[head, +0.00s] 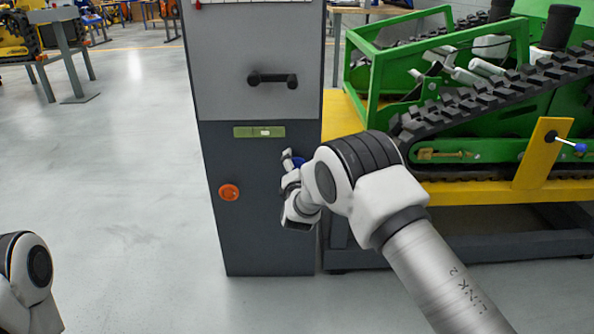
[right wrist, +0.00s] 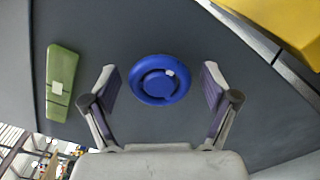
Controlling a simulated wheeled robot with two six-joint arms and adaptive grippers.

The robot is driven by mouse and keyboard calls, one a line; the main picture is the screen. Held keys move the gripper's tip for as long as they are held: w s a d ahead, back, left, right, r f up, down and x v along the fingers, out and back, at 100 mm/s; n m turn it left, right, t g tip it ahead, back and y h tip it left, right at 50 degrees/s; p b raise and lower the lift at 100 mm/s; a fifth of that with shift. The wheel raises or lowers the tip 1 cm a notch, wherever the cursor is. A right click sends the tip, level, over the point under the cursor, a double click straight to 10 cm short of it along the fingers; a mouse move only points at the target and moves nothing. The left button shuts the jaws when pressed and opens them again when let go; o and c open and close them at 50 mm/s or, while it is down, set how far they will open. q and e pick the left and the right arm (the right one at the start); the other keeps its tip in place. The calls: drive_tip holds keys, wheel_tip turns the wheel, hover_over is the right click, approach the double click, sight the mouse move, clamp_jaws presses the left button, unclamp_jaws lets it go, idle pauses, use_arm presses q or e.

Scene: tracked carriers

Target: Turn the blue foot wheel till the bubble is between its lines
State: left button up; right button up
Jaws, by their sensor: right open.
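The blue foot wheel (right wrist: 138,86) is a round blue disc on the dark cabinet front, with a small white mark on it. In the head view only a sliver of the wheel (head: 298,161) shows beside my right wrist. My right gripper (right wrist: 159,70) is open, its fingers on either side of the wheel with gaps, not visibly touching it. The green level (head: 259,132) sits on the cabinet above the wheel; a pale bubble patch shows in it, right of centre. The level also shows in the right wrist view (right wrist: 66,62). My left gripper is out of view.
An orange-red knob (head: 229,192) is on the cabinet front (head: 245,235), left of my right gripper. A black handle (head: 273,79) is above the level. A green tracked machine (head: 470,115) on a yellow frame stands close at right. The floor at left is clear.

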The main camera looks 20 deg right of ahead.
drive_tip(key=c, duration=1.2)
drive_tip(key=shift+o, duration=0.2)
